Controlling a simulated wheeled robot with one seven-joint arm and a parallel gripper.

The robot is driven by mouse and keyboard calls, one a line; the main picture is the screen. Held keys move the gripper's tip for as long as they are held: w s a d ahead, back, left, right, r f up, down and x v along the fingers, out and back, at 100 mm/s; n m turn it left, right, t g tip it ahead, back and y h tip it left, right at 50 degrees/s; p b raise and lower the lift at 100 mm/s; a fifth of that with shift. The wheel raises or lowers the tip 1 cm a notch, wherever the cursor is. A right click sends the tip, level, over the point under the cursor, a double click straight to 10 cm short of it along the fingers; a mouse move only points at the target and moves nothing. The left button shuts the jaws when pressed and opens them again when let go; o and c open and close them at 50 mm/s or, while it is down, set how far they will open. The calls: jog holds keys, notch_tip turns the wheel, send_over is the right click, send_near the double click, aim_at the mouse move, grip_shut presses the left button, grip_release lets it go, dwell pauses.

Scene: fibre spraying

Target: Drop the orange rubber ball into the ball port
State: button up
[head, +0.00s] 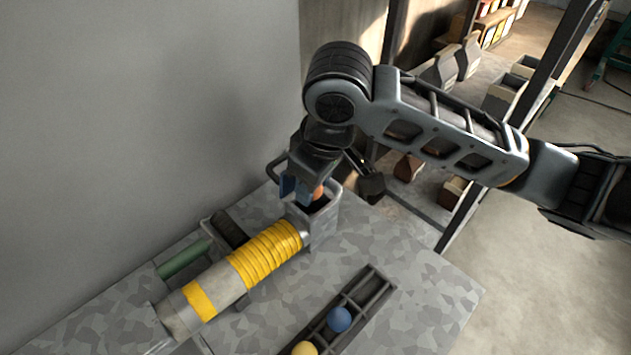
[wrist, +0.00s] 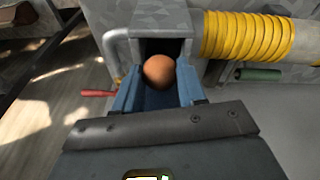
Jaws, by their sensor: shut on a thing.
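The orange rubber ball (wrist: 159,71) is held between the blue fingers of my gripper (wrist: 158,90). In the head view the ball (head: 318,192) shows only in part, behind a finger of my gripper (head: 303,191). The ball port is a grey square box with a dark opening (head: 331,218), joined to the end of the yellow hose. In the wrist view the port (wrist: 160,20) lies directly beyond the ball. The ball is at or just over the opening; I cannot tell whether it touches the rim.
A yellow ribbed hose (head: 264,254) with a grey cylinder runs left from the port. A slotted rack (head: 376,284) in front holds a blue ball (head: 339,319) and a yellow ball (head: 304,349). A grey wall stands behind.

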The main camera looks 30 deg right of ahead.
jog(key=o, duration=1.1)
jog(key=shift+r, duration=0.15)
jog(key=v, duration=0.7)
jog(key=shift+r, duration=0.25)
jog(key=shift+s, duration=0.1)
